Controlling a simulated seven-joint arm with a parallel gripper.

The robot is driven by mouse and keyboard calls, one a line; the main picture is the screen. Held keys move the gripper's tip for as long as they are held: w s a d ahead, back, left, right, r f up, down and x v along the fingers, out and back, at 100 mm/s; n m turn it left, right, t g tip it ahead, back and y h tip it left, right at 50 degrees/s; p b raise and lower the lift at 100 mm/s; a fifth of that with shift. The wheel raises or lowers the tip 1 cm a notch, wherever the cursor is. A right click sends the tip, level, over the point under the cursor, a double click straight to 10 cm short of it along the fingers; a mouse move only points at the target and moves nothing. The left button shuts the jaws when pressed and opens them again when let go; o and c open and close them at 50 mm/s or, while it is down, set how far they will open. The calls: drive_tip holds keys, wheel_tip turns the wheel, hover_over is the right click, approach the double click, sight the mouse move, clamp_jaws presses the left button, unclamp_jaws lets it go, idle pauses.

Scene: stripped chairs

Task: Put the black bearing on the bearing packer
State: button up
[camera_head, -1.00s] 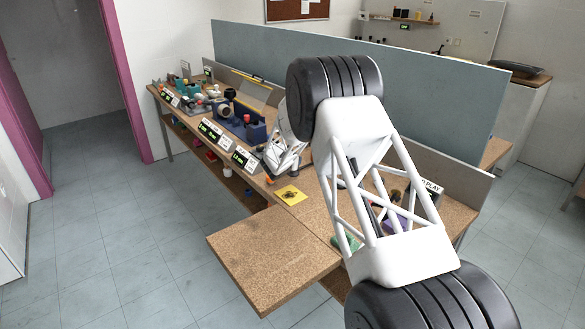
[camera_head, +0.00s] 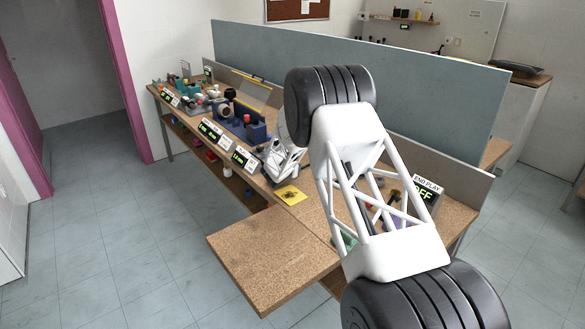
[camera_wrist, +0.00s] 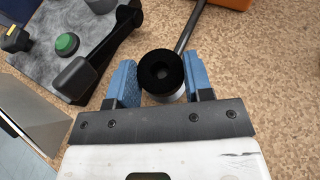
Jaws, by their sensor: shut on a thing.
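A silvery round part shows just below the ring. A grey rod runs behind it. In the head view, my arm covers part of the bench, and the bearing cannot be made out. A device with a black lever (camera_wrist: 82,76) and a green button (camera_wrist: 67,44) is left of my gripper in the wrist view. I cannot tell which device is the bearing packer.
In the head view, a long speckled bench (camera_head: 275,262) carries several devices and display signs, including an END PLAY display (camera_head: 424,196). A yellow card (camera_head: 291,195) lies near its front. A blue-grey partition (camera_head: 430,95) stands behind. An orange object (camera_wrist: 232,3) shows in the wrist view.

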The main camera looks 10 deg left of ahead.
drive_tip(key=shift+f, duration=0.15)
drive_tip(key=o, duration=1)
drive_tip(key=shift+c, duration=0.2)
drive_tip(key=shift+s+a+r, duration=0.2)
drive_tip(key=shift+s+r, duration=0.25)
drive_tip(key=shift+s, duration=0.1)
drive_tip(key=shift+v, duration=5.35)
drive_tip(key=shift+d+r, duration=0.1)
